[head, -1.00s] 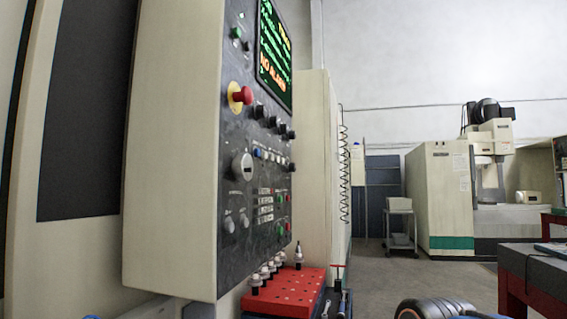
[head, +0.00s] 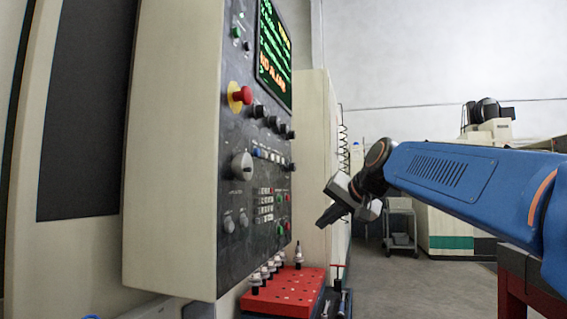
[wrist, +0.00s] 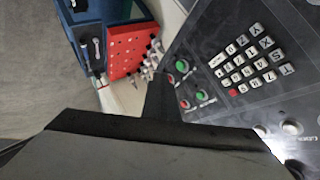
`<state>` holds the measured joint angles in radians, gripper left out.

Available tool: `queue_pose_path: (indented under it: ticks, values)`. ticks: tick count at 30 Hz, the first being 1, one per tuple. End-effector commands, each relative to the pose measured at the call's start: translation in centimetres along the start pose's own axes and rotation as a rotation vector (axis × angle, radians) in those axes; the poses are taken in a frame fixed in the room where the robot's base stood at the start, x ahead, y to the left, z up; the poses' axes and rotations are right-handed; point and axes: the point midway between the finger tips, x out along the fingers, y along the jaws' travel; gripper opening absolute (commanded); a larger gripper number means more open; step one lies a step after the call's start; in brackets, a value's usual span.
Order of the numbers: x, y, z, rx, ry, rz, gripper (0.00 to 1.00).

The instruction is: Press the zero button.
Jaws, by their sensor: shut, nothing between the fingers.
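The dark control panel (head: 245,130) stands upright on the left in the head view. Its keypad (head: 265,205) shows as small pale keys low on the panel. In the wrist view the keypad (wrist: 252,62) fills the upper right, with several white keys and one red key. The markings are too small and blurred to tell which key is the zero button. My gripper (head: 327,217) is shut and empty, to the right of the panel and apart from it. It also shows in the wrist view (wrist: 160,90), dark, hiding the lower part.
A red emergency knob (head: 241,96), several dials and a lit screen (head: 273,55) are on the same panel. Round green and red buttons (wrist: 182,67) sit beside the keypad. A red rack (head: 290,292) with tool holders stands below the panel.

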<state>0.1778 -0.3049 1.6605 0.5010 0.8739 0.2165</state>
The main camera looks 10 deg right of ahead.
Motion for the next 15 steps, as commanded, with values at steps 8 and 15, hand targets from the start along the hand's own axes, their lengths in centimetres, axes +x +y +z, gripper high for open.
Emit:
queue_pose_path:
  ticks: [8,15]
  values:
    - [-0.1,-5.1,-10.0,0.111,0.102,-0.120,0.00]
    - [-0.7,-8.2,-16.6,0.183,0.168,-0.214,0.00]
